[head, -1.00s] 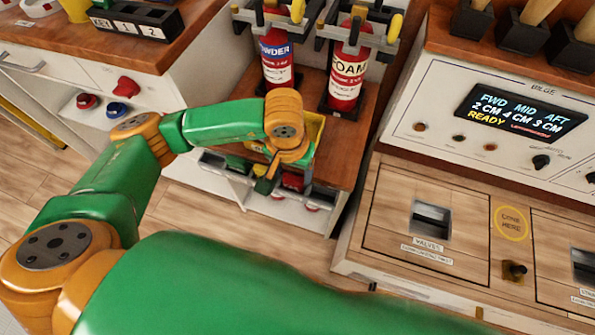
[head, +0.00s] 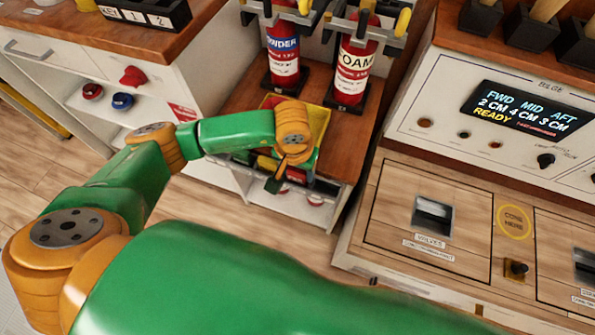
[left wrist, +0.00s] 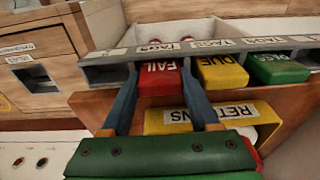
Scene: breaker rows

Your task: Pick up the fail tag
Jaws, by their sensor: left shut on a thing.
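The fail tag (left wrist: 161,81) is a red block with white FAIL lettering, in the left wrist view. My right gripper is not in view.
A yellow DUE tag (left wrist: 222,73) and a green PASS tag (left wrist: 278,68) sit right of the fail tag. A yellow RETURNS tray (left wrist: 172,119) is close by. Two red extinguishers, POWDER (head: 284,60) and FOAM (head: 353,65), stand behind. A console (head: 455,115) stands at the right.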

